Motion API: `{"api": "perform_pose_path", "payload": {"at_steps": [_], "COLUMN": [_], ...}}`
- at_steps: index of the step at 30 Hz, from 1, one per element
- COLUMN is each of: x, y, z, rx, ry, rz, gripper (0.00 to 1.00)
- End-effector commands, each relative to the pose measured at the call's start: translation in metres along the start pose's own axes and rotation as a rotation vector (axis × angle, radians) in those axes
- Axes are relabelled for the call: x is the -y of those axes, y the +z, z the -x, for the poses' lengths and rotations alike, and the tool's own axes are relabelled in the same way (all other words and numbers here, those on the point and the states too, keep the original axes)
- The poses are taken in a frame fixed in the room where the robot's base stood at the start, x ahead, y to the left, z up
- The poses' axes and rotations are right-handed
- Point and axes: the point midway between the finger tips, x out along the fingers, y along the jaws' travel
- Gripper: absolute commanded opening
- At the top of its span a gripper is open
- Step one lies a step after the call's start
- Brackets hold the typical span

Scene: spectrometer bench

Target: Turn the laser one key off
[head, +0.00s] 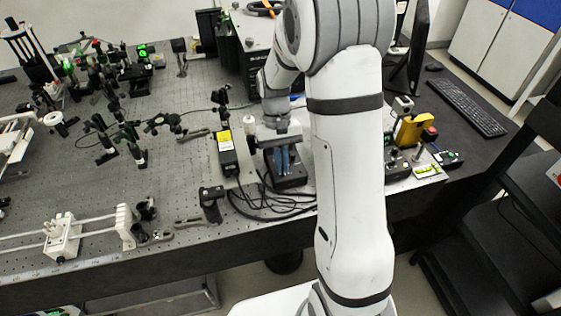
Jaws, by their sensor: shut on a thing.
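My gripper (283,158), with blue fingertips, points down at a small black box (291,182) near the front edge of the bench, just left of my arm. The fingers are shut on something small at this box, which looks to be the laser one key. The key itself is hidden between the fingers, so its turn angle cannot be told. A black laser module with a yellow label (226,150) lies just left of the gripper.
Black cables (262,208) loop in front of the box. Optical mounts (118,135) crowd the bench at left, and a white rail stage (64,238) lies front left. A yellow device (414,129) and a keyboard (466,107) are at right. A large black unit (250,55) stands behind.

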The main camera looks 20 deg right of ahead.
Motion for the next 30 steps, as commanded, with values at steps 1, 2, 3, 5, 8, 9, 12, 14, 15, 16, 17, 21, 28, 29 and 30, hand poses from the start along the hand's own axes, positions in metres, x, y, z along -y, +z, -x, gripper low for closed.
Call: {"api": "perform_pose_path", "payload": {"at_steps": [1, 2, 3, 5, 8, 9, 12, 14, 15, 16, 17, 21, 28, 29, 30], "x": [0.0003, 0.0003, 0.0003, 0.0003, 0.0005, 0.0005, 0.0006, 0.0006, 0.0006, 0.0006, 0.0006, 0.0007, 0.0007, 0.0008, 0.0008], "y": [-0.002, -0.002, -0.002, -0.002, -0.0021, -0.0021, -0.0021, -0.0021, -0.0022, -0.0022, -0.0022, -0.0022, -0.0011, -0.001, -0.0009], "z": [0.0036, 0.0036, 0.0037, 0.0037, 0.0039, 0.0039, 0.0041, 0.0041, 0.0042, 0.0042, 0.0042, 0.0042, 0.0022, 0.002, 0.0018], "rx": [-0.011, -0.011, -0.011, -0.011, -0.012, -0.012, -0.013, -0.013, -0.013, -0.013, -0.013, -0.013, -0.007, -0.006, -0.006], "ry": [0.006, 0.009, 0.013, 0.016, 0.02, 0.021, 0.022, 0.022, 0.022, 0.022, 0.022, 0.022, 0.021, 0.021, 0.021], "rz": [0.013, 0.02, 0.028, 0.038, 0.048, 0.05, 0.052, 0.052, 0.052, 0.052, 0.052, 0.052, 0.051, 0.051, 0.051], "gripper": [0.0, 0.0, 0.0, 0.0, 0.0, 0.0, 0.0, 0.0, 0.0, 0.0, 0.0, 0.1, 0.28, 0.28, 0.28]}}
